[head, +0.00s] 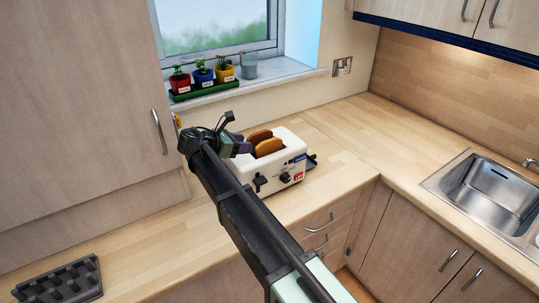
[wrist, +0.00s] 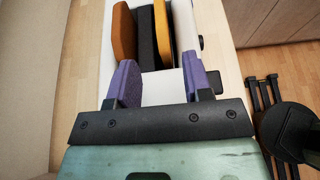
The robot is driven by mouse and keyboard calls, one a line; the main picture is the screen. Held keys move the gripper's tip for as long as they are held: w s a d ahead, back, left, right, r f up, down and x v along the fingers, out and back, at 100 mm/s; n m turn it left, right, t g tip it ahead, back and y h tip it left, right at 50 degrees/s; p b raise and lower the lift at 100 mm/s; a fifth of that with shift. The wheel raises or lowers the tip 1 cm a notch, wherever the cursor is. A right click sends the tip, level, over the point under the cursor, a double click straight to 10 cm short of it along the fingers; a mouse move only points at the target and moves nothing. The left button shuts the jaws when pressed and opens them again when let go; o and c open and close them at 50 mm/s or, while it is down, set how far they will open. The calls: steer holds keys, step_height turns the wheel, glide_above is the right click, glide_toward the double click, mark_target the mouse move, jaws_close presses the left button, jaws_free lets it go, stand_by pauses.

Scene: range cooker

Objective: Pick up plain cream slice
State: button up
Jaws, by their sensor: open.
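I cannot make out a cream slice. My gripper (wrist: 160,82) is open and empty at the toaster's near end, its purple fingers spread apart. In the head view my arm hides part of the toaster.
A dark rack (head: 57,281) lies on the worktop at lower left. The sink (head: 492,190) is at right.

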mark_target(260, 144)
steer(key=x, duration=0.3)
steer(key=shift+w+d+f+b, duration=0.2)
steer(key=shift+d+b, duration=0.05)
steer(key=shift+b, duration=0.1)
steer(key=b+x, duration=0.2)
steer(key=x, duration=0.3)
steer(key=shift+d, duration=0.15)
steer(key=shift+s, duration=0.1)
steer(key=shift+c, duration=0.2)
jaws_close()
